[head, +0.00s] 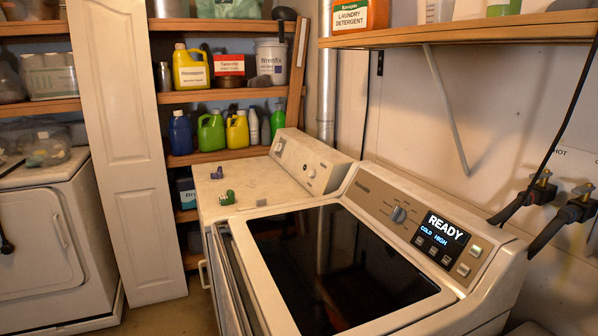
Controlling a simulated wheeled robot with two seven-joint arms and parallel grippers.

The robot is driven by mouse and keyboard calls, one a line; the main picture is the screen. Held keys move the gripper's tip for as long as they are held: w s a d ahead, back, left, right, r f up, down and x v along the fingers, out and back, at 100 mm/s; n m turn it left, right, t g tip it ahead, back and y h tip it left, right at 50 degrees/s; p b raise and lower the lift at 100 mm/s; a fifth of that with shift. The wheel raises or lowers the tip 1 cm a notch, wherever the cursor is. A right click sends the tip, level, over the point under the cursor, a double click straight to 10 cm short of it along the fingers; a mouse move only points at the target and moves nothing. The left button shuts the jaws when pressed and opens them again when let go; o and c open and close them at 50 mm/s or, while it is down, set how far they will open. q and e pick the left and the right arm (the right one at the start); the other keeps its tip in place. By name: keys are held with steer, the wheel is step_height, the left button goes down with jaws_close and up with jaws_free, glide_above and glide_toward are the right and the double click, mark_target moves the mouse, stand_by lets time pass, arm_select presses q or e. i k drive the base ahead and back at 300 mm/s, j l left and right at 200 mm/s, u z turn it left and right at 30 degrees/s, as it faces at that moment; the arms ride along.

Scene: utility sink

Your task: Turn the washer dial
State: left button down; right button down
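The washer (470,210) with a dark glass lid (335,265) stands in the front right of the head view. Its round grey-blue dial (398,214) sits on the slanted control panel at the back, left of the display (441,235). The display reads READY, with COLD and HIGH below it. The lid looks closed. Nothing touches the dial. Neither of my grippers is in view.
A second white machine (255,183) stands left of the washer, with a small purple thing (217,173) and a green thing (227,198) on top. A shelf with a bracket (447,110) overhangs the washer. Hoses and valves (540,190) are at right.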

mark_target(399, 214)
steer(key=j+z, duration=0.75)
steer(key=j, duration=0.3)
steer(key=k, duration=0.05)
